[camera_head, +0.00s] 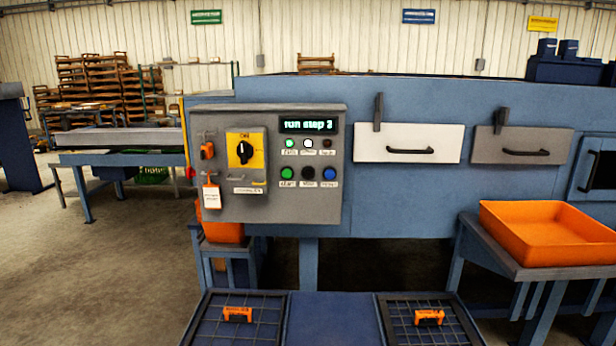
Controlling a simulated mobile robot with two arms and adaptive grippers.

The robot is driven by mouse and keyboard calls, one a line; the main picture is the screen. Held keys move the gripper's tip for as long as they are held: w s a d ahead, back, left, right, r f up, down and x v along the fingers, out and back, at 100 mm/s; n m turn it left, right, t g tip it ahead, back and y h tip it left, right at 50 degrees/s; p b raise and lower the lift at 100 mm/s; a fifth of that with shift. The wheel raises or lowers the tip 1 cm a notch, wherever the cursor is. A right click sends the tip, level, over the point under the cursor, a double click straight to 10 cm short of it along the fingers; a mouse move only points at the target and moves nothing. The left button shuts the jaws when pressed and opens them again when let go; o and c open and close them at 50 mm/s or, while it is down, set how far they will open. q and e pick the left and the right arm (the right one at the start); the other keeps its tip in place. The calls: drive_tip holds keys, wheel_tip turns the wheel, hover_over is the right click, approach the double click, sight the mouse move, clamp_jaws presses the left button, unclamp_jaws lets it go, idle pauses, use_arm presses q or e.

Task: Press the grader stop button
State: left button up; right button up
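The grey control panel (235,210) is on the front of the blue grader (365,215). Its lower row has a green button (287,173), a dark button (308,173) and a blue button (329,174). Their small labels are too blurred to read surely, so I cannot confirm which is the stop button. Above them are a lit green lamp (289,143), a lit white lamp (308,143) and a dark lamp (326,143). The display (308,125) reads "run step 3". Nothing covers the buttons. Neither of my grippers is in view.
A yellow-plated rotary switch (245,150) and a hanging orange-and-white tag (211,195) are left of the buttons. An orange tray (545,255) stands on a blue stand at right. Two mesh panels with orange handles (237,314) lie in the foreground. Open floor (100,280) is at left.

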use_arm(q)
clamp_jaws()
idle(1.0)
